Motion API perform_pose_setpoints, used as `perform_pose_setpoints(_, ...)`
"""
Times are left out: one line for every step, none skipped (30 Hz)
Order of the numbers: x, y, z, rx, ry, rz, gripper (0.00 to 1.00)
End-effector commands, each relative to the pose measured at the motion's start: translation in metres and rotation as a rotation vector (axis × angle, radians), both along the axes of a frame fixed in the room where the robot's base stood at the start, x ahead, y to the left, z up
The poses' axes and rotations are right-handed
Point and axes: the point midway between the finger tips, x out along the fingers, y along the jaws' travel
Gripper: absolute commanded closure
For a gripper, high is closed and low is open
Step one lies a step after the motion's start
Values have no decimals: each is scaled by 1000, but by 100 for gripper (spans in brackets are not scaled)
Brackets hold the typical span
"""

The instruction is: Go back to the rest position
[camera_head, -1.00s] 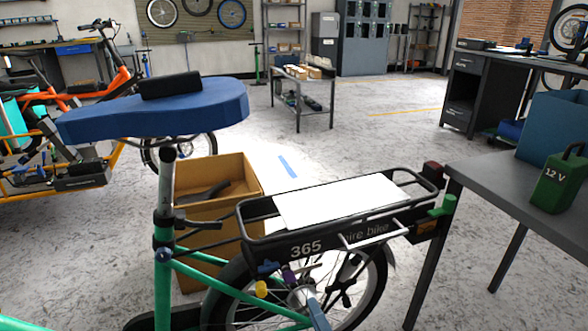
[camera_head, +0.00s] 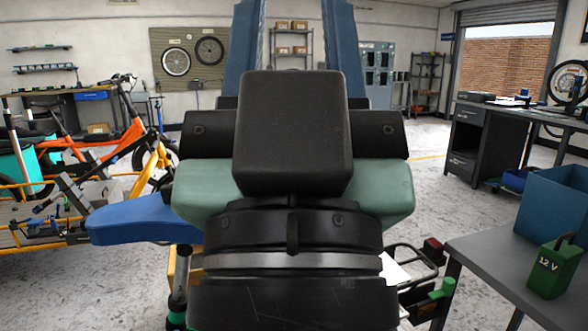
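My gripper (camera_head: 294,40) fills the middle of the head view, seen from behind. Its two blue-grey fingers point up and run out at the top edge, so their tips are cut off. The fingers stand wide apart, and the back shelf shows between them with nothing held. My black and green wrist hides most of the bike behind it. The bike's blue saddle (camera_head: 135,220) shows at left, and part of its black rear rack (camera_head: 420,260) shows at right.
A grey table (camera_head: 500,270) at the right carries a blue bin (camera_head: 555,205) and a green 12 V battery (camera_head: 550,268). An orange cargo bike (camera_head: 80,140) stands at the left. A dark workbench (camera_head: 480,140) is at the back right. Floor between them is open.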

Motion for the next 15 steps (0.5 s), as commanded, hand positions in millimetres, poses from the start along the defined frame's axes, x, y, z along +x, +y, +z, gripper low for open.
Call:
perform_pose_setpoints(0,0,33,0,1,0,60)
perform_pose_setpoints(1,0,42,1,2,1,60)
perform_pose_setpoints(1,0,54,1,2,1,60)
perform_pose_setpoints(1,0,63,1,2,1,60)
perform_pose_setpoints(1,0,72,1,3,1,60)
perform_pose_setpoints(1,0,84,1,3,1,60)
perform_pose_setpoints(1,0,92,1,3,2,60)
perform_pose_setpoints(1,0,101,1,3,2,60)
perform_pose_setpoints(1,0,114,1,4,2,60)
perform_pose_setpoints(1,0,123,1,4,2,60)
perform_pose_setpoints(1,0,132,1,4,2,60)
perform_pose_setpoints(1,0,144,1,4,2,60)
perform_pose_setpoints(2,0,153,1,4,2,60)
perform_pose_setpoints(2,0,162,1,4,2,60)
perform_pose_setpoints(2,0,174,1,4,3,60)
